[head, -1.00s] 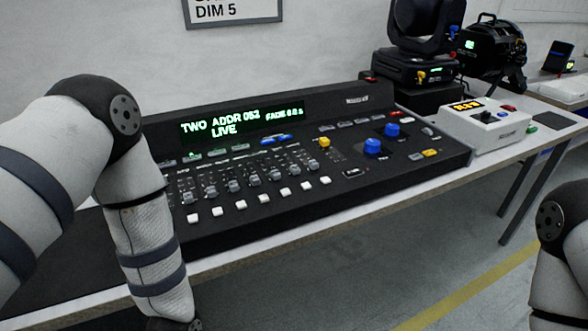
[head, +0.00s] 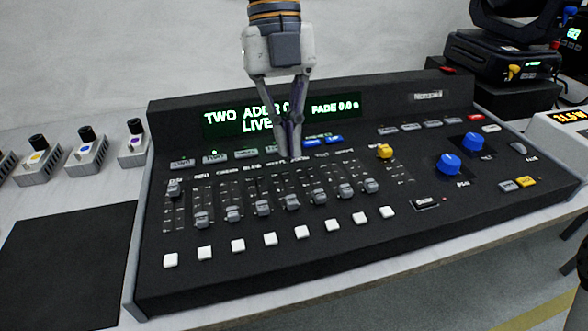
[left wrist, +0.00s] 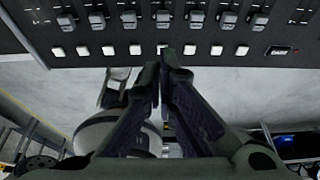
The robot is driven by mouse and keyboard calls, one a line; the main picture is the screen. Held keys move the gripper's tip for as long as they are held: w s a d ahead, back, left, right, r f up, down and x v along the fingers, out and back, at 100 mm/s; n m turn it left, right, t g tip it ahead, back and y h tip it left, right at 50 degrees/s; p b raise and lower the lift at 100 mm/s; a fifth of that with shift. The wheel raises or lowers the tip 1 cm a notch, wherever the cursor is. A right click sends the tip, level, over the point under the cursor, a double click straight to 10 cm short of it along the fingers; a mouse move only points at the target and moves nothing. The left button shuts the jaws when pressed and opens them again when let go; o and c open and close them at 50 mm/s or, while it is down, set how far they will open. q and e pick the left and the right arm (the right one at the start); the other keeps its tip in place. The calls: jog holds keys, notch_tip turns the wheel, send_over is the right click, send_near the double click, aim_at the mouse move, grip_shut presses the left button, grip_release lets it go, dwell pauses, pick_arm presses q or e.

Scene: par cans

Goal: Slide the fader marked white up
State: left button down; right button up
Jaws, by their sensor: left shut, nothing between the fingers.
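The lighting console (head: 330,265) has a row of grey fader caps, among them one in the middle (head: 291,202). The leftmost cap (head: 174,188) sits higher in its slot than its neighbours. The labels above the slots are too small to read, so I cannot tell which fader is marked white. My left gripper (head: 291,150) is shut and empty, pointing down in front of the display, over the upper ends of the middle slots. No contact shows. In the left wrist view its closed fingertips (left wrist: 160,70) overlap the white button row, with fader caps (left wrist: 163,19) beyond.
White buttons (head: 269,239) line the console front below the faders. Blue knobs (head: 449,163) and a yellow knob (head: 384,151) stand to the right. The lit display (head: 225,122) is partly hidden by my gripper. Small knob boxes (head: 88,155) and a black mat (head: 62,265) lie left.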

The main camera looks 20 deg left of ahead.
aim_at(289, 199)
pick_arm(q)
jog(key=x, duration=1)
jog(key=shift+s+r, duration=0.1)
jog(key=shift+s, duration=0.2)
pick_arm(e)
jog(key=shift+w+r, duration=0.1)
jog(key=shift+r, duration=0.3)
pick_arm(q)
jog(key=w, duration=0.1)
jog(key=w+a, duration=0.2)
jog(key=shift+w+f+b, duration=0.1)
jog(key=shift+f+b, duration=0.2)
jog(key=shift+f, duration=0.05)
jog(key=w+a, duration=0.1)
jog(key=w, duration=0.1)
jog(key=w+a, duration=0.1)
jog(key=shift+w+a+r, duration=0.2)
jog(key=shift+w+a, duration=0.1)
jog(key=shift+w, duration=0.1)
jog(key=shift+w+a, duration=0.2)
jog(key=shift+w, duration=0.1)
jog(key=shift+s+r, duration=0.1)
jog(key=shift+r, duration=0.1)
pick_arm(e)
jog(key=shift+a+f, duration=0.3)
jog(key=shift+f, duration=0.2)
jog(key=shift+a+f, duration=0.25)
jog(key=shift+f, duration=0.2)
